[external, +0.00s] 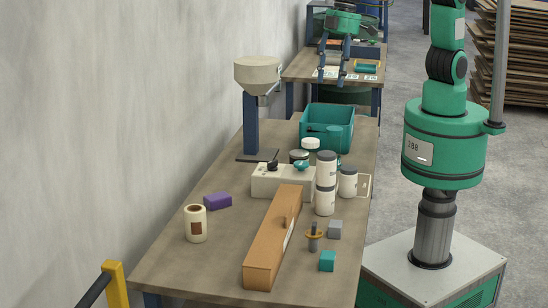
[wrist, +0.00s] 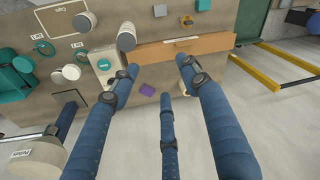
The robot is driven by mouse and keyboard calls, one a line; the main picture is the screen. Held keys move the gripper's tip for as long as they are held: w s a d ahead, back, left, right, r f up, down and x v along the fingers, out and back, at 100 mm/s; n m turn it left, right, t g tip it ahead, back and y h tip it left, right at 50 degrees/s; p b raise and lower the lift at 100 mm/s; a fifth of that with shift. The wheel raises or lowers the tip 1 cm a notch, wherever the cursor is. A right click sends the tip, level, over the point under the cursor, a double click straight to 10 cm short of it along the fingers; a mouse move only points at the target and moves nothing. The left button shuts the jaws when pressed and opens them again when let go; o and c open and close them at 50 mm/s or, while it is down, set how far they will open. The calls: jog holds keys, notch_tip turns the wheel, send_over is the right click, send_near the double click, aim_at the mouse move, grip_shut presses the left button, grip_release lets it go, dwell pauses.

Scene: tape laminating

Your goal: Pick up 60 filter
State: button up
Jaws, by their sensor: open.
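No label reading 60 is legible, so I cannot tell which object is the 60 filter. White canisters with grey lids stand right of the table's middle: an upper one (external: 326,168) stacked on a lower one (external: 325,202), and another (external: 348,183) beside them. In the wrist view, white canisters show at the upper left (wrist: 127,37). A cream cylinder with a brown patch (external: 196,225) stands at the front left; fingers mostly hide it in the wrist view.
A long brown box (external: 272,240) lies along the table. A purple block (external: 217,201), white device (external: 283,181), teal bin (external: 327,127) and hopper on a post (external: 257,75) stand around it. Small grey (external: 335,229) and teal (external: 327,261) blocks sit at the front right.

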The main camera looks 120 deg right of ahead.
jog(key=w+a+f+g, duration=0.1)
jog(key=w+a+f, duration=0.2)
jog(key=w+f, duration=0.3)
jog(key=w+a+f, duration=0.3)
jog(key=f, duration=0.4)
jog(key=m+g+b, duration=0.1)
send_over(314, 237)
jog(key=s+d, duration=0.1)
jog(key=d, duration=0.1)
notch_tip(314, 237, down, 15)
jog(key=shift+s+a+r, duration=0.15)
jog(key=shift+f+b, duration=0.95)
jog(key=shift+f, duration=3.2)
jog(key=shift+f+b, duration=0.55)
jog(key=shift+f, duration=2.25)
